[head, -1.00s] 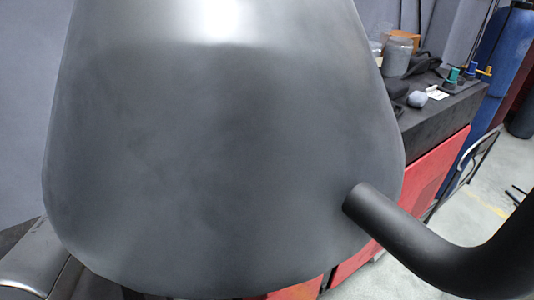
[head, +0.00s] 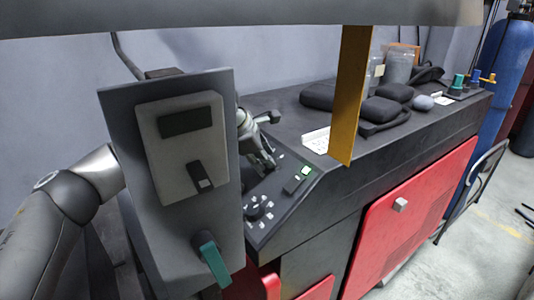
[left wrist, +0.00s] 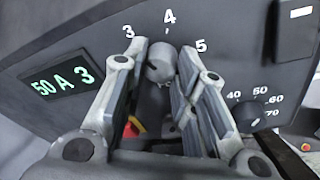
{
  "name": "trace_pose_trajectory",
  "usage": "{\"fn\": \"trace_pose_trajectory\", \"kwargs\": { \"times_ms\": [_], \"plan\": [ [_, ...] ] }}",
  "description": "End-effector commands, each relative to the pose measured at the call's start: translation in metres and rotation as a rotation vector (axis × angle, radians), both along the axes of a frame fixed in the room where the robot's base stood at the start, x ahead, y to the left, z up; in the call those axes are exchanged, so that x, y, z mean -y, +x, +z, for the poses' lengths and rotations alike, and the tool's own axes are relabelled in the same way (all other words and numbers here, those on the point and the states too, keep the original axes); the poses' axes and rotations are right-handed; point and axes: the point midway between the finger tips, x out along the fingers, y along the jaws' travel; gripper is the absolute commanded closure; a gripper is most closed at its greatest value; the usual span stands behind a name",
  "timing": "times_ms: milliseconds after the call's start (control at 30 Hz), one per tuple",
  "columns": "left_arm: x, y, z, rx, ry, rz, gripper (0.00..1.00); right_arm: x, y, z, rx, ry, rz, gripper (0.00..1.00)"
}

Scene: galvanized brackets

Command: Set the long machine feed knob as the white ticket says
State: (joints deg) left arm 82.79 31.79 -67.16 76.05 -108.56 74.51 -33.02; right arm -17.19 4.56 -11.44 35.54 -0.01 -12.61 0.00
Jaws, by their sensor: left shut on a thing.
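The long machine (head: 300,250) is dark with red doors, and its sloped panel faces me. My left gripper (head: 264,158) is at the upper part of that panel. In the left wrist view, the left gripper (left wrist: 163,58) is shut on a round grey knob (left wrist: 159,64), one finger on each side. The marks 3, 4 and 5 stand around this knob, with 4 above it; I cannot read its pointer surely. A green display (left wrist: 60,83) reads "50 A 3". A white paper (head: 317,139) lies on the machine top, its writing too small to read.
A second black knob (head: 258,208) has a scale with 40 to 70 in the left wrist view (left wrist: 246,115). A grey upright box with a teal handle (head: 213,262) stands close in front. A yellow bar (head: 352,95) hangs before the machine. Dark pouches (head: 381,109) lie on top.

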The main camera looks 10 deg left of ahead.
Motion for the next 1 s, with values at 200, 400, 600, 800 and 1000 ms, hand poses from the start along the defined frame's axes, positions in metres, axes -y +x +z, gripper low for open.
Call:
{"fn": "trace_pose_trajectory", "kwargs": {
  "times_ms": [200, 400, 600, 800, 1000],
  "plan": [
    [0.005, -0.004, -0.006, 0.086, 0.087, -0.174, 0.97, 0.0, 0.001, -0.025, 0.001, 0.0, 0.0, 0.43],
    [0.005, -0.004, -0.007, 0.169, 0.171, -0.323, 0.97, 0.0, 0.001, -0.041, 0.001, 0.0, 0.001, 0.43],
    [0.005, -0.005, -0.008, 0.247, 0.251, -0.466, 0.97, 0.0, 0.001, -0.053, 0.0, 0.0, 0.001, 0.43],
    [0.005, -0.005, -0.009, 0.311, 0.319, -0.588, 0.97, 0.0, 0.001, -0.061, 0.0, 0.0, 0.001, 0.43],
    [0.005, -0.006, -0.009, 0.357, 0.367, -0.676, 0.97, 0.0, 0.0, -0.066, 0.0, 0.0, 0.001, 0.43]
  ]
}}
